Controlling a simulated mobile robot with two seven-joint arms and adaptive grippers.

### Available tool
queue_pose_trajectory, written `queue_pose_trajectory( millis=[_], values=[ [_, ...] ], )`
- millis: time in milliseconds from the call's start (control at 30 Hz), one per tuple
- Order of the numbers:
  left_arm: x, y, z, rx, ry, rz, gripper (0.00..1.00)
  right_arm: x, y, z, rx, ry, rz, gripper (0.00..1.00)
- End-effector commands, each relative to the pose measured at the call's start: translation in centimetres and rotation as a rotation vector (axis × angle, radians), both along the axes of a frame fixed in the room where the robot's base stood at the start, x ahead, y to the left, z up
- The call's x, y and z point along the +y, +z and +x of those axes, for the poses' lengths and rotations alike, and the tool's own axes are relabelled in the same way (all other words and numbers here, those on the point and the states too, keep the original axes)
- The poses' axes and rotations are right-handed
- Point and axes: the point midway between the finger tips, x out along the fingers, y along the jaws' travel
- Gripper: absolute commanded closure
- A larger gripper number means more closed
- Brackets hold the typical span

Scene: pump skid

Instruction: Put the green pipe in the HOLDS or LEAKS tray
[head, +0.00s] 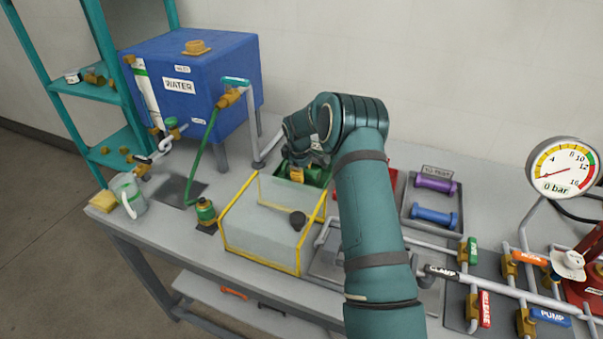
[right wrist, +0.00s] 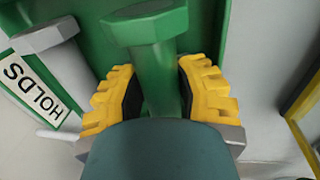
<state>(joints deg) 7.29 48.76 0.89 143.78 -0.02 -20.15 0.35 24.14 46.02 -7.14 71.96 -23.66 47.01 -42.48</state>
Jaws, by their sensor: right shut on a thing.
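My right gripper (head: 297,173) is over the green tray (head: 318,177) behind the clear tank. In the right wrist view its yellow fingers (right wrist: 160,95) are on both sides of the green pipe (right wrist: 152,60), shut on it. The pipe's hexagonal end faces the camera. The green tray (right wrist: 90,15) lies beneath, with a HOLDS label (right wrist: 32,88) on its left. I cannot tell whether the pipe touches the tray floor. A red tray (head: 393,181), partly hidden by my right arm, is to the right. My left gripper is not in view.
A grey pipe (right wrist: 65,60) lies beside the green one in the right wrist view. The yellow-edged clear tank (head: 262,258) stands in front of the green tray. Purple (head: 436,185) and blue (head: 434,217) pipes lie in the TO TEST tray (head: 408,210). Valves and a gauge (head: 563,168) are at right.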

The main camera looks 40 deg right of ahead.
Motion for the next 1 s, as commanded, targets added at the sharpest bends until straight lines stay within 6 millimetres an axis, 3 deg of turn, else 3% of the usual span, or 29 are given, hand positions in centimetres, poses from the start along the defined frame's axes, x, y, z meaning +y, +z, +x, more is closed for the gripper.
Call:
queue_pose_trajectory(
  millis=[400,433,500,533,1000],
  values=[
    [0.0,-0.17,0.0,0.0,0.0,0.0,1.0,-0.04,-0.27,-0.03,-0.001,0.0,0.0,1.0],
    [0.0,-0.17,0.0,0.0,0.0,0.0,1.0,-0.03,-0.26,-0.02,-0.001,0.0,0.0,0.63],
    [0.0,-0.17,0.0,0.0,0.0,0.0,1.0,-0.03,-0.27,-0.02,-0.001,0.0,0.0,0.39],
    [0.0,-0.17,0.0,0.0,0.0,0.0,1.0,-0.02,-0.27,-0.03,-0.001,0.0,0.0,0.34],
    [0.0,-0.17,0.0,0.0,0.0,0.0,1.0,0.24,-0.44,-0.14,0.005,0.002,0.005,0.34]
  ],
)
